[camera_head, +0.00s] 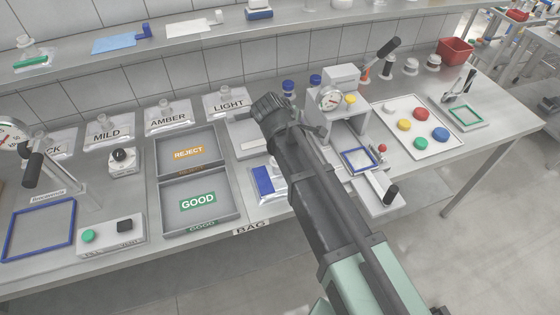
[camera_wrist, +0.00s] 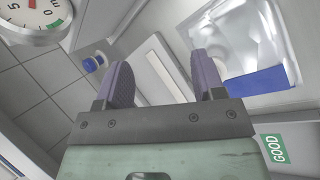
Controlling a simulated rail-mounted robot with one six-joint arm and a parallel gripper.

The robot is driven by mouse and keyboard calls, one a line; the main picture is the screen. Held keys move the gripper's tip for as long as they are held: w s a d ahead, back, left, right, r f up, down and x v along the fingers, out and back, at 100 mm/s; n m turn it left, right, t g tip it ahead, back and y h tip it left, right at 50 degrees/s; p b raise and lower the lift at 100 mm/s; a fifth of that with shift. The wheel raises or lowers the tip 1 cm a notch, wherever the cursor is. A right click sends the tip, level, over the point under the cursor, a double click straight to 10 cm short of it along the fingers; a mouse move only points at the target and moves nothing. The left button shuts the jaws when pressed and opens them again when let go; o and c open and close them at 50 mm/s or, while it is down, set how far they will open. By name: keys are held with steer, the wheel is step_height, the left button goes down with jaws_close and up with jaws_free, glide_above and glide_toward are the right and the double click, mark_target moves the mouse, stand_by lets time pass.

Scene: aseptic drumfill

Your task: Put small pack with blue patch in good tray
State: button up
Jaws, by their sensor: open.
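The small pack with a blue patch lies flat on the bench right of the good tray; its left part (camera_head: 263,183) shows in the head view, with my arm partly over it. In the wrist view the clear, shiny pack (camera_wrist: 240,40) is at upper right, with its blue patch (camera_wrist: 256,84) along the lower edge. The good tray (camera_head: 180,218) is grey, with a green GOOD label, which also shows in the wrist view (camera_wrist: 276,148). My gripper (camera_wrist: 162,75) is open and empty, apart from the pack. Its fingertips are hard to make out in the head view.
The reject tray (camera_head: 168,151) stands behind the good tray. Farther right is a white tray with several coloured caps (camera_head: 443,148). A button box (camera_head: 110,236) sits left of the good tray.

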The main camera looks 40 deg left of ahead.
steer(key=s+a+m+g, duration=0.1)
steer(key=m+g, duration=0.1)
steer(key=m, duration=0.3)
steer(key=s+a+m+g, duration=0.1)
steer(key=m+g, duration=0.1)
steer(key=m, duration=0.4)
steer(key=s+a+m+g+y+p, duration=0.1)
steer(key=a+m+g, duration=0.1)
steer(key=m, duration=0.4)
steer(key=shift+f+g, duration=0.3)
steer(key=shift+f, duration=0.1)
steer(key=shift+s+m, duration=0.35)
steer(key=shift+m, duration=0.75)
steer(key=shift+d+m, duration=0.15)
steer(key=shift+m, duration=0.35)
step_height(320, 180, down, 11)
steer(key=b, duration=1.1)
steer(key=shift+f, duration=0.1)
steer(key=shift+r, duration=0.25)
steer(key=c, duration=0.8)
